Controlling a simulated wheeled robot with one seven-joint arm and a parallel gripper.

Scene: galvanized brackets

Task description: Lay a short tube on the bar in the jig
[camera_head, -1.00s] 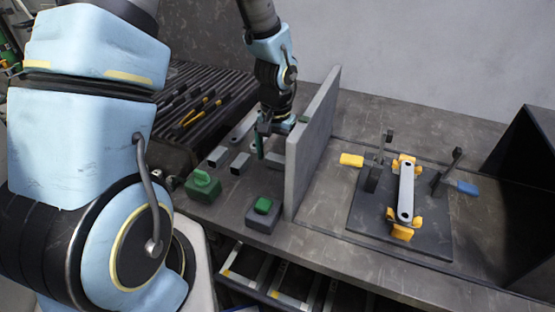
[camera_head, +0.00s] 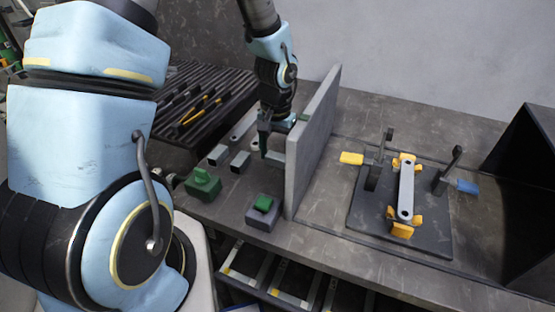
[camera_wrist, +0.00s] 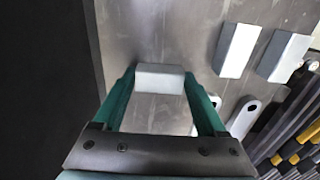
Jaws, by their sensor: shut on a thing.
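My gripper (camera_wrist: 160,88) is shut on a short grey tube (camera_wrist: 160,77), which lies crosswise between the two green fingers in the wrist view. In the head view my gripper (camera_head: 269,150) is low behind the left side of the upright grey panel, and the held tube (camera_head: 277,160) shows only in part. The bar (camera_head: 406,190) lies in the jig (camera_head: 361,222) on the right of the panel, between yellow end holders. Two more short tubes, one left (camera_head: 218,155) and one nearer (camera_head: 240,162), lie on the table; they also show in the wrist view (camera_wrist: 237,50).
The upright grey panel (camera_head: 306,150) stands between my gripper and the jig. Clamps with a yellow handle (camera_head: 351,159) and a blue handle (camera_head: 467,187) flank the bar. Green-topped blocks (camera_head: 203,184) stand at the front left. A dark ribbed tray (camera_head: 190,100) holds tools.

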